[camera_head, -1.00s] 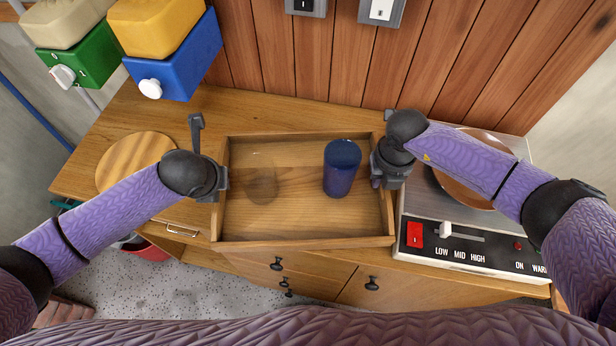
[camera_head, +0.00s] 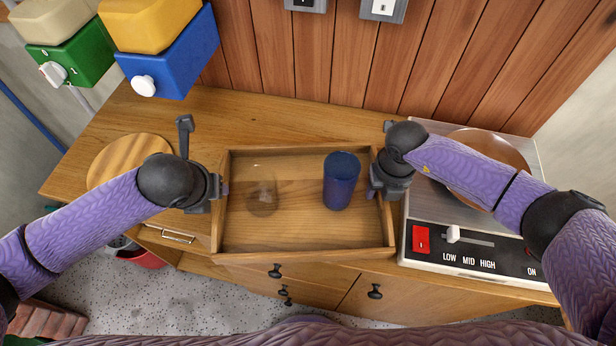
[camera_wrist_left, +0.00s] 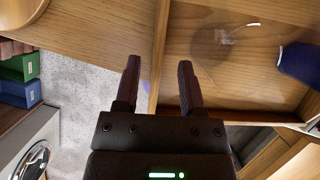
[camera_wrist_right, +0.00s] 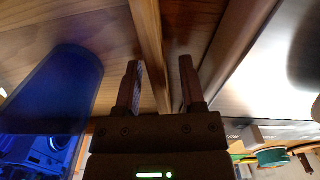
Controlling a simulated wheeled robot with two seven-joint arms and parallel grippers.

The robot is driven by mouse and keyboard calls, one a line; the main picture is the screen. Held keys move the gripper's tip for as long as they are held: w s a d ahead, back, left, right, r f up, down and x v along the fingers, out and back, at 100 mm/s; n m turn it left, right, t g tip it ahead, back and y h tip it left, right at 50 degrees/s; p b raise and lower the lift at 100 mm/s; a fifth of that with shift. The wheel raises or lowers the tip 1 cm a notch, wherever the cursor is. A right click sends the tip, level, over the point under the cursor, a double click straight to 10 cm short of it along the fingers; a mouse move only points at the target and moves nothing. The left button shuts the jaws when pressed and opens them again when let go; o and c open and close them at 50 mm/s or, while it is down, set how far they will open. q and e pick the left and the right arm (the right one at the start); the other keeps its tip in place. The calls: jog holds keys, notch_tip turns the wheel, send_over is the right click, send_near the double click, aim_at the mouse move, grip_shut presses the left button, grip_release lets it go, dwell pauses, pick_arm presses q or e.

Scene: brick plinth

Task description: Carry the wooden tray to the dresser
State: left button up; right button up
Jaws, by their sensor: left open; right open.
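The wooden tray (camera_head: 305,255) lies over the top of a wooden cabinet (camera_head: 265,115) with drawers. I cannot tell whether it rests there. A blue cup (camera_head: 341,183) stands inside it on the right and a clear glass (camera_head: 262,196) on the left. My left gripper (camera_head: 222,190) is at the tray's left end. In the left wrist view its open fingers (camera_wrist_left: 157,68) are on either side of the end wall. My right gripper (camera_head: 376,186) is at the right end. In the right wrist view its open fingers (camera_wrist_right: 159,70) straddle that wall.
A hotplate (camera_head: 470,262) with a round pan (camera_head: 487,150) stands close to the tray's right. A round wooden board (camera_head: 120,160) lies at left. Blue (camera_head: 180,60) and green (camera_head: 75,60) dispensers hang at upper left. A plank wall (camera_head: 340,60) closes the back.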

pick_arm(q)
jog(key=v, duration=0.7)
pick_arm(e)
notch_tip(320, 180, up, 12)
jog(key=shift+s, duration=0.2)
